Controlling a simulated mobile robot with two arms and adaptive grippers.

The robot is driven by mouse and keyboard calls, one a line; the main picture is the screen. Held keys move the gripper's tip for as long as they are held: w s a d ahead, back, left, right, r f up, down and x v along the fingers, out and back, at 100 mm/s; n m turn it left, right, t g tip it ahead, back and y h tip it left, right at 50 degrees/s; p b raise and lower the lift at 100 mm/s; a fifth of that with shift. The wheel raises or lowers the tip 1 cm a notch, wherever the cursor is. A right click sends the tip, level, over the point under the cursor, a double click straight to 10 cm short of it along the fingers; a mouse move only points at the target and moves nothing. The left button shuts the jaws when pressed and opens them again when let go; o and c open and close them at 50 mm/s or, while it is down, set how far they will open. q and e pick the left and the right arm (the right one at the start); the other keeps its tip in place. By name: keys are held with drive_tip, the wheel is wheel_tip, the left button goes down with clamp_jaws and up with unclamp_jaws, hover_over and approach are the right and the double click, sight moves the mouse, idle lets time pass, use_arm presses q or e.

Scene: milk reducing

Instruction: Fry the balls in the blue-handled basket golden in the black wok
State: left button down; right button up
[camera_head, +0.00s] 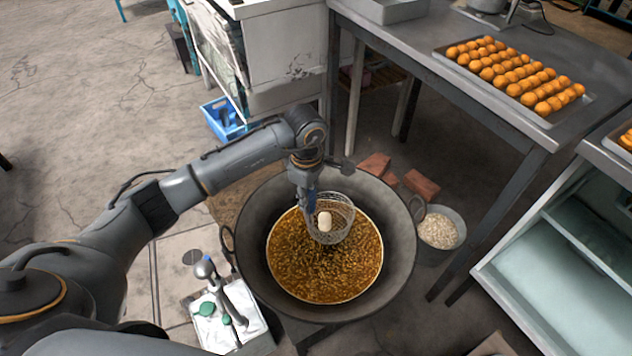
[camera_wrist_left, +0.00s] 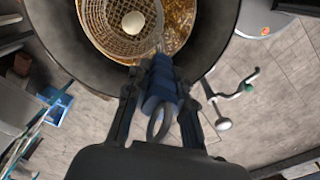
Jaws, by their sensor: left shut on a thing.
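The black wok (camera_head: 393,262) stands in the middle of the head view with bubbling golden-brown oil (camera_head: 318,279) in it. My left gripper (camera_head: 308,194) is over the wok, shut on the blue handle (camera_wrist_left: 160,85) of the wire basket. The basket (camera_head: 341,226) is at the oil, at the back part of the wok; how deep it sits is hard to tell. A pale, whitish ball (camera_head: 324,220) lies in the basket, and it also shows in the left wrist view (camera_wrist_left: 133,22). Only one ball is clearly visible there. My right gripper is not in view.
A tray of golden balls (camera_head: 547,108) stands on the metal table (camera_head: 420,62) at the back right. A bucket of pale grains (camera_head: 440,228) and bricks (camera_head: 421,185) are beside the wok. A blue crate (camera_head: 222,120) lies on the floor behind my left arm.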

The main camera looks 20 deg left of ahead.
use_arm(q)
drive_tip(key=shift+w+f, duration=0.1)
drive_tip(key=f+b, duration=0.2)
drive_tip(key=f, duration=0.1)
drive_tip(key=shift+s, duration=0.4)
wheel_tip(320, 180, down, 19)
drive_tip(key=b, duration=1.6)
drive_tip(key=shift+w+b, duration=0.15)
drive_tip(key=shift+b, duration=0.2)
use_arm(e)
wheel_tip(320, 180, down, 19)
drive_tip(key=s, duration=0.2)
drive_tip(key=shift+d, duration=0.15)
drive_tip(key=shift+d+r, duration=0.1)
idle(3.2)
